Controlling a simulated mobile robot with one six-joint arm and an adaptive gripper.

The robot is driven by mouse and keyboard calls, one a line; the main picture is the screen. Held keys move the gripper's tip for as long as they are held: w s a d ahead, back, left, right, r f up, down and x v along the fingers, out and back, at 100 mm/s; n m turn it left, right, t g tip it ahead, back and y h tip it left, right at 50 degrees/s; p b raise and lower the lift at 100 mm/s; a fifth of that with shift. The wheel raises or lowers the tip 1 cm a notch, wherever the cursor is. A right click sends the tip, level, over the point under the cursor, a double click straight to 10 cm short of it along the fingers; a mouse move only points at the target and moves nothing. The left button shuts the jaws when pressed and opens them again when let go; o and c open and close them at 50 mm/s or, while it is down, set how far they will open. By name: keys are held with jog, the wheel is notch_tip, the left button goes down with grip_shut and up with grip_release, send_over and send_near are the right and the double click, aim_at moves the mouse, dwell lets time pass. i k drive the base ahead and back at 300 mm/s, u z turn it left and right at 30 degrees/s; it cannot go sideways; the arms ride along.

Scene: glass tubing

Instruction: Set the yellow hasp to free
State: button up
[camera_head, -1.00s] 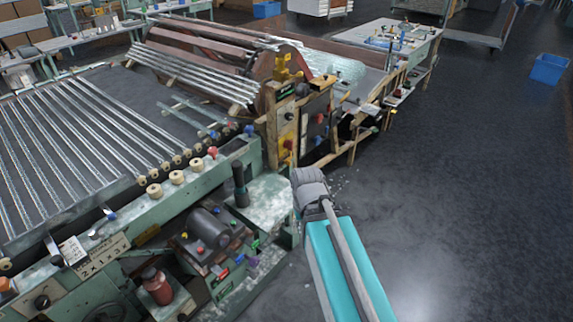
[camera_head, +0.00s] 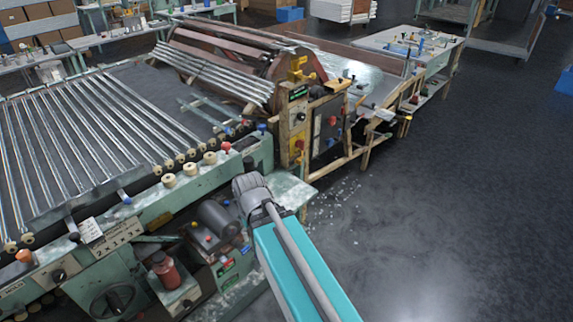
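A yellow fitting (camera_head: 297,68) stands on top of the upright control panel in the middle of the picture. My teal arm with a grey joint reaches up from the bottom middle, in front of the machine and short of the panel. My gripper cannot be made out.
A green machine bed (camera_head: 180,200) with glass tubes fills the left. A red bottle (camera_head: 165,270) stands low on it. A wooden frame (camera_head: 372,142) and a long table (camera_head: 415,50) run to the back right. The dark floor (camera_head: 440,190) at the right is clear.

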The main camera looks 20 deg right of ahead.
aim_at(298, 160)
jog(key=u, duration=0.3)
jog(key=k, duration=0.95)
jog(key=z, duration=0.85)
jog(key=i, duration=1)
jog(key=u, duration=0.05)
